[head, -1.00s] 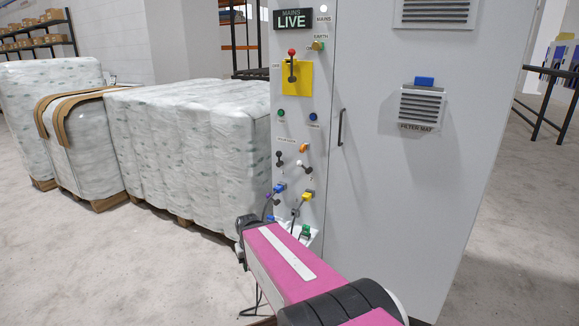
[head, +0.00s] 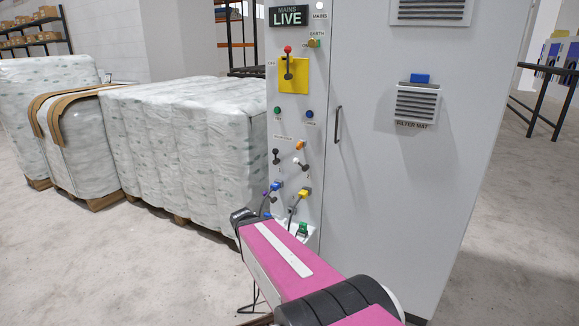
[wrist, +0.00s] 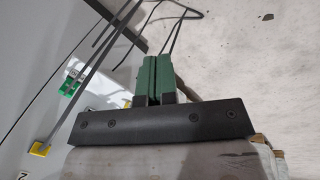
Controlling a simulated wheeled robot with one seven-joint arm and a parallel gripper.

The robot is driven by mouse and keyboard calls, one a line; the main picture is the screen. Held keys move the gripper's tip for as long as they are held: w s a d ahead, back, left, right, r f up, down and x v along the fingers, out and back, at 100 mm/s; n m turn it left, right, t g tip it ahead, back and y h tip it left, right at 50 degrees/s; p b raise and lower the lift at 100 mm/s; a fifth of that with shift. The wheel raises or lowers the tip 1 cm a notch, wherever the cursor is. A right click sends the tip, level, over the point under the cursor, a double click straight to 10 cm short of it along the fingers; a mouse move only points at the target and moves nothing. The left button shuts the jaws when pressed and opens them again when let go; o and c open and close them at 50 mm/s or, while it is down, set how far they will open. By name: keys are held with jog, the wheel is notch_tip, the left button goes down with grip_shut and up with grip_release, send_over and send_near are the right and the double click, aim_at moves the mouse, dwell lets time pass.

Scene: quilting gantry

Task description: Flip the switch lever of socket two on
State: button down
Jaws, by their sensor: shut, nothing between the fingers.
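The grey cabinet's socket panel (head: 290,128) is in the head view. Two small dark-knobbed levers sit on it: a left one (head: 276,156) and a right one (head: 304,166), which appears to be socket two's. The right lever's exact position is too small to tell. Below are a blue plug (head: 277,186) and a yellow plug (head: 304,193), also seen in the wrist view (wrist: 40,149). My gripper (wrist: 155,58), with green fingers, is shut and empty in the wrist view, apart from the plugs. My pink arm hides it in the head view. No lever shows in the wrist view.
A green plug (head: 302,229) sits low on the panel, with dark cables hanging nearby. A red-knobbed mains lever on a yellow plate (head: 294,76) is higher up. Wrapped pallets (head: 190,145) stand close at the left. Floor at the right is open.

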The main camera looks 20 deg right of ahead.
aim_at(300, 164)
jog(key=w+d+r+n+t+h, duration=0.35)
jog(key=w+d+r+h, duration=0.55)
jog(key=w, duration=0.3)
jog(key=w+d+r+n+t+h, duration=0.1)
jog(key=w+r+n+t+h, duration=0.2)
jog(key=w+r+h, duration=0.3)
notch_tip(300, 164, up, 6)
jog(key=w+n, duration=0.1)
jog(key=w, duration=0.1)
jog(key=shift+w+d+f, duration=0.15)
jog(key=shift+w+f, duration=0.1)
jog(key=shift+w, duration=0.15)
jog(key=shift+t, duration=0.25)
jog(key=s+d+r+x, duration=0.1)
jog(key=s+x, duration=0.1)
jog(key=x, duration=1)
jog(key=shift+s+d+r, duration=0.2)
jog(key=shift+d, duration=0.15)
